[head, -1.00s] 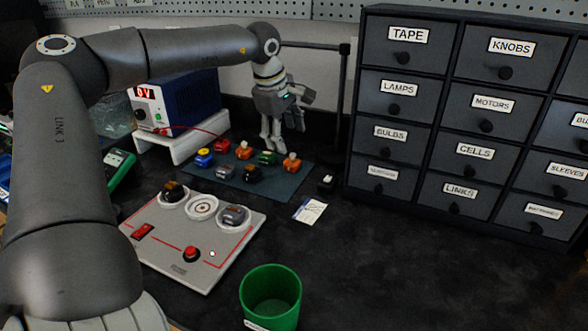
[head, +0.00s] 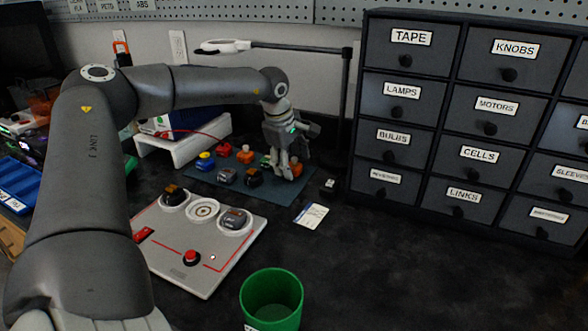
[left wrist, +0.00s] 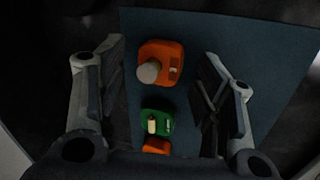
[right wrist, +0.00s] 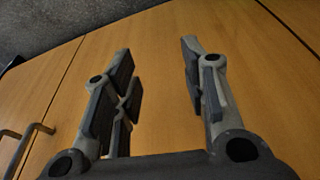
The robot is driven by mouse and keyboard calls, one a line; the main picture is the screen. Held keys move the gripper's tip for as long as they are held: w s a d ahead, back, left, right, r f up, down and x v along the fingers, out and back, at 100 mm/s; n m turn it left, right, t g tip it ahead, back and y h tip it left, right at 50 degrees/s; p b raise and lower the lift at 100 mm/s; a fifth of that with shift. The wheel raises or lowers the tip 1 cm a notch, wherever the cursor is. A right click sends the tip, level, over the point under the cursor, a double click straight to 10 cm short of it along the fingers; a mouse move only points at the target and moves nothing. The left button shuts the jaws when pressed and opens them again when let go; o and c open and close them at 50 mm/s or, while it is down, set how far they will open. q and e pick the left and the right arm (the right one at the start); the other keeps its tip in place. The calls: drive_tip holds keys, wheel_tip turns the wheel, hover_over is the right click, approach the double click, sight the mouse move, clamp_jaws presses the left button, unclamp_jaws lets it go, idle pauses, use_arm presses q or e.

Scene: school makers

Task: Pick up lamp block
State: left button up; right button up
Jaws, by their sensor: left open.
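An orange block with a round white bulb on top, which looks like the lamp block (left wrist: 172,50), lies on the blue-grey mat. In the left wrist view it sits between the spread fingers of my left gripper (left wrist: 162,76), with dark mat showing on both sides of it. In the head view my left gripper (head: 287,170) points down at the mat's right end, and its fingers partly hide the orange block (head: 297,168). The left gripper is open and empty. My right gripper (right wrist: 155,50) is open and empty before wooden cabinet doors.
A green block (left wrist: 158,113) lies close to the lamp block. Several other blocks stand on the mat (head: 285,193) to its left. A small black-and-white piece (head: 328,186) and a white card (head: 311,215) lie nearby. The drawer cabinet (head: 400,190) stands right, the circuit board (head: 205,275) in front.

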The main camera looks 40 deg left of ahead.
use_arm(q)
drive_tip(key=c, duration=1.1)
drive_tip(key=shift+r, duration=0.15)
